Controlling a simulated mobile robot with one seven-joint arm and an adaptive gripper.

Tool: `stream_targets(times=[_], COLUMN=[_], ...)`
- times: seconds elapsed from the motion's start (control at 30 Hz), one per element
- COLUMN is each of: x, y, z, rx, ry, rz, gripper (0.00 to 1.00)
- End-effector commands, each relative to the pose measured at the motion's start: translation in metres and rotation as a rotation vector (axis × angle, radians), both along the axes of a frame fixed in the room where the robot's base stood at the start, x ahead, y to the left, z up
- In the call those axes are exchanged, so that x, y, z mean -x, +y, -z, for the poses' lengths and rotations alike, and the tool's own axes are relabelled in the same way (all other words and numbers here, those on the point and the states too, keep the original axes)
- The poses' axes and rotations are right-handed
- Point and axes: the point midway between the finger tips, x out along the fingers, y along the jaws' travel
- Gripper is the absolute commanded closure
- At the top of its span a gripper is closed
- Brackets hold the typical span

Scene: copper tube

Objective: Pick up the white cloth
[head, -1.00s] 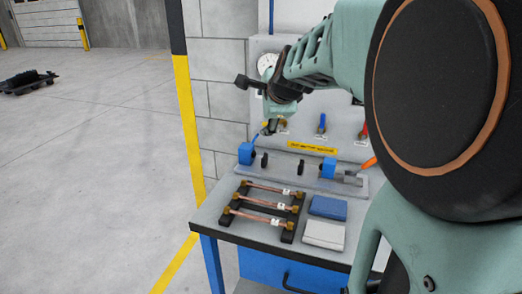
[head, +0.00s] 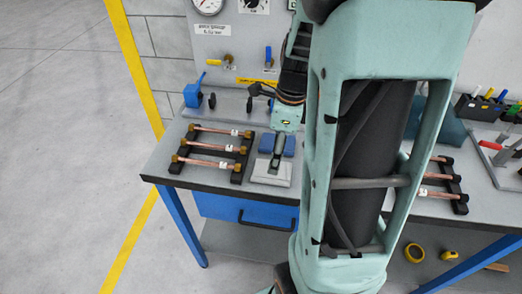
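The white cloth (head: 262,178) lies folded flat at the front of the workbench, right of the rack of copper tubes. My gripper (head: 275,162) points down over the cloth's back part and hides some of it. I cannot tell whether the fingertips touch the cloth or hover above it, nor whether they are open or shut. The cloth looks flat.
Copper tubes (head: 210,147) rest on a black rack (head: 238,168) to the left. A test fixture with a blue block (head: 194,95) stands behind. My arm covers the bench to the right.

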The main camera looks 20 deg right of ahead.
Motion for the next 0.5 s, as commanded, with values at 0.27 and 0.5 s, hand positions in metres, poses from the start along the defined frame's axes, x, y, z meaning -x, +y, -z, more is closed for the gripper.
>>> stream_targets(times=[0.27,0.5], x=[0.0,-0.002], y=[0.003,0.007], z=[0.026,0.059], rx=[0.0,0.001], ry=[0.001,-0.001], rz=[0.0,0.0], gripper=[0.29,0.29])
